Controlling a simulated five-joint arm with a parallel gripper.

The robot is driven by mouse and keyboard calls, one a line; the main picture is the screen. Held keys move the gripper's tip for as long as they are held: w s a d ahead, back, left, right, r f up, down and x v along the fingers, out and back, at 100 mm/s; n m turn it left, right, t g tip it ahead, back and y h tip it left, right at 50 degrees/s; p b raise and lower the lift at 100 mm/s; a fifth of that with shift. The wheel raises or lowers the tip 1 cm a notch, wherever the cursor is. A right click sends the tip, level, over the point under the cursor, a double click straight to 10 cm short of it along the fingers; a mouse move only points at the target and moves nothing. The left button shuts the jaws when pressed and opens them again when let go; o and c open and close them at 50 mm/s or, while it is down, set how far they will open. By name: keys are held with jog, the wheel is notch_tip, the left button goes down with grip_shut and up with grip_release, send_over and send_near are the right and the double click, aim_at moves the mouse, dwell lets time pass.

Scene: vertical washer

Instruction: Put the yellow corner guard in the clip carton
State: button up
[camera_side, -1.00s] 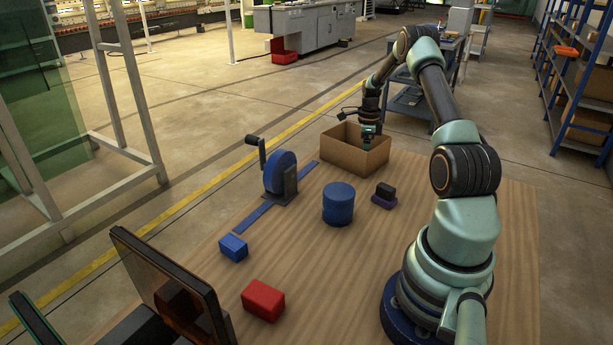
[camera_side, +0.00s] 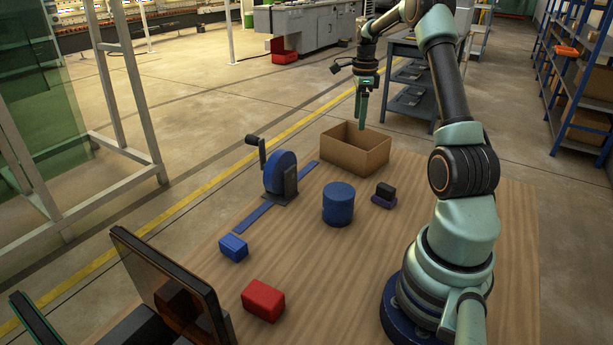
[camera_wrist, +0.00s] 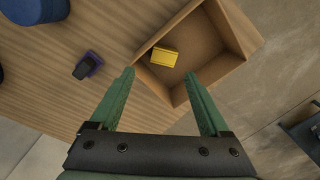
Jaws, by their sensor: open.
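The yellow corner guard (camera_wrist: 164,56) lies inside the open clip carton (camera_wrist: 238,27), on its floor close to one wall, in the wrist view. In the side view the brown carton (camera_side: 345,154) stands at the far end of the wooden table, and its near wall hides the guard. My gripper (camera_side: 361,118) is above the carton, pointing down, apart from it. The wrist view shows my gripper (camera_wrist: 160,85) open, with its two green fingers apart and nothing between them.
A blue cylinder (camera_side: 338,204), a purple block with a black top (camera_side: 384,195), a blue hand-cranked reel (camera_side: 281,173), a blue block (camera_side: 233,248) and a red block (camera_side: 263,300) stand on the table. A dark tilted panel (camera_side: 170,290) is at the front left.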

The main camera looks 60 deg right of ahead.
jog(key=w+a+r+n+t, duration=0.1)
jog(key=a+r+n, duration=0.25)
jog(key=a, duration=0.35)
jog(key=w+a+r+n+h, duration=0.1)
jog(key=w+a+r+n, duration=0.15)
jog(key=a+n, duration=0.3)
jog(key=w+a+r+n+t, duration=0.1)
jog(key=a+r+n, duration=0.3)
jog(key=a, duration=0.4)
jog(key=s+a+n+t, duration=0.1)
jog(key=s+a+n, duration=0.1)
jog(key=a+n, duration=0.3)
jog(key=s+a+n+t+y, duration=0.1)
jog(key=s+a+n, duration=0.2)
jog(key=a+n, duration=0.3)
jog(key=s+a+n+t, duration=0.1)
jog(key=s+a+n, duration=0.2)
jog(key=a+n, duration=0.2)
jog(key=a, duration=0.3)
jog(key=shift+s+n, duration=0.25)
jog(key=shift+n, duration=0.05)
